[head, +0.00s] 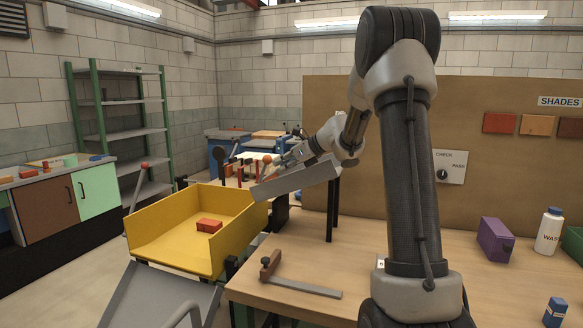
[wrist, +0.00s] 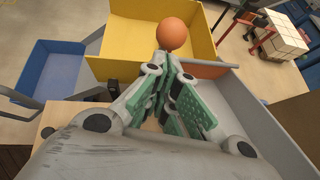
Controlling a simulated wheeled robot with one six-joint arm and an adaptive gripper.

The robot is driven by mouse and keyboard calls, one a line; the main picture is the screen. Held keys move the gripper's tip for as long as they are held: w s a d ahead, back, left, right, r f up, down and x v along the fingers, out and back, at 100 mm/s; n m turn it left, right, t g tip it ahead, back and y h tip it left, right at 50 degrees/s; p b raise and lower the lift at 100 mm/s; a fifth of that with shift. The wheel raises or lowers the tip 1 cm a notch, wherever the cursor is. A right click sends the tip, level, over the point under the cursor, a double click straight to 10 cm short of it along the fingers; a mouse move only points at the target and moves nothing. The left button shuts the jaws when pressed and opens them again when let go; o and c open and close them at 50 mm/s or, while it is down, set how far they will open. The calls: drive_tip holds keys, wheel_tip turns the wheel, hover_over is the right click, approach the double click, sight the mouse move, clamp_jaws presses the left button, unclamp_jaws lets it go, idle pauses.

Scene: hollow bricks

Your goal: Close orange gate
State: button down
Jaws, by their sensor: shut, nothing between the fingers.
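An orange ball knob (wrist: 172,33) shows in the wrist view, just beyond my fingertips. It also shows in the head view (head: 267,158). A flat orange plate (wrist: 214,71), which looks like the gate, lies between the yellow bin and the grey trough, partly hidden by my fingers. My gripper (wrist: 165,57) is shut and empty, its green-padded fingers together, close to the ball. I cannot tell whether they touch it. In the head view my gripper (head: 284,160) is above the grey trough (head: 300,180). The yellow bin (head: 180,250) holds a red brick (head: 209,226).
A blue bin (wrist: 65,75) is left in the wrist view.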

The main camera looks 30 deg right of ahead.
drive_tip(key=shift+w+a+r, duration=0.1)
drive_tip(key=shift+w+a, duration=0.05)
drive_tip(key=shift+w, duration=0.05)
drive_tip(key=shift+w+a+r, duration=0.35)
drive_tip(key=shift+w+r, duration=0.1)
idle(0.3)
